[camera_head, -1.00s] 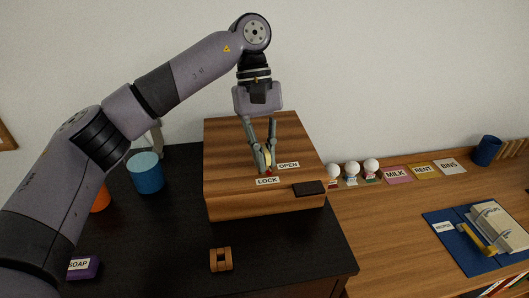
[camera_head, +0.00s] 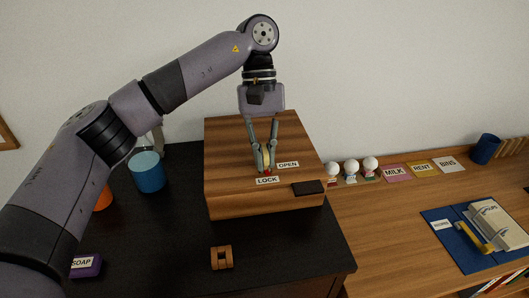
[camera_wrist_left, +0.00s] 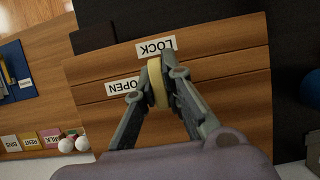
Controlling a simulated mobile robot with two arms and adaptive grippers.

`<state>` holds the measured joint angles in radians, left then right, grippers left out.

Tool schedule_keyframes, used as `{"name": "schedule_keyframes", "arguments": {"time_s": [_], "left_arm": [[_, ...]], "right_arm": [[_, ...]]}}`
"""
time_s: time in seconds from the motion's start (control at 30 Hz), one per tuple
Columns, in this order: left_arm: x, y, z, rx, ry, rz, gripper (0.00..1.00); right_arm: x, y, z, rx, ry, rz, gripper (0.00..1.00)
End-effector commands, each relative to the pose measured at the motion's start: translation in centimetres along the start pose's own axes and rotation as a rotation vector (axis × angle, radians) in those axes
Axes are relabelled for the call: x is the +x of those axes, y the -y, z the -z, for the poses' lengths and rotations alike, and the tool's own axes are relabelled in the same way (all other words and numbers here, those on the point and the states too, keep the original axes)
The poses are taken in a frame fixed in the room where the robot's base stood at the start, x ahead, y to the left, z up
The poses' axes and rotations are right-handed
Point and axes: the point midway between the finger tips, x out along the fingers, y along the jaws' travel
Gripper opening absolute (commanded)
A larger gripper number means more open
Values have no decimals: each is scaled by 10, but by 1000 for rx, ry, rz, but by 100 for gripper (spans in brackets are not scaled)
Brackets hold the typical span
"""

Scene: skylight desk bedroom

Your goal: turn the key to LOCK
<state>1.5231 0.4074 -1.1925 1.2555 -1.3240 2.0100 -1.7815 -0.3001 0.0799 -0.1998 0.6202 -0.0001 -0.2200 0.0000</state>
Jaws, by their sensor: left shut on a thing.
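The wooden box (camera_head: 228,190) stands on the black desk top, with a LOCK label (camera_head: 267,181) and an OPEN label (camera_head: 288,165) on its upper face. The key (camera_head: 266,160) shows as a pale yellow disc standing on that face beside the labels, with a small red spot at its foot. My left gripper (camera_head: 265,166) points down at it and is shut on it. In the left wrist view the yellow key (camera_wrist_left: 157,82) sits between the two fingers, its far end near the LOCK label (camera_wrist_left: 155,48). My right gripper is not in view.
A dark block (camera_head: 308,187) lies at the box's front right edge. A blue cup (camera_head: 147,172), a purple SOAP block (camera_head: 86,266) and a small wooden piece (camera_head: 221,258) are on the black top. Several white-topped figures and labelled cards stand right of the box.

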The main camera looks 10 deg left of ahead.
Motion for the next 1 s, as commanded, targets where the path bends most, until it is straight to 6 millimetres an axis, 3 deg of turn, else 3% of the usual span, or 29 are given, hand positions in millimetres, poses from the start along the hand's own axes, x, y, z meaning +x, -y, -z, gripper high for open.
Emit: {"name": "schedule_keyframes", "arguments": {"time_s": [1.0], "left_arm": [[-1,0,0,159,0,67,0]], "right_arm": [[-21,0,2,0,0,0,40]]}}
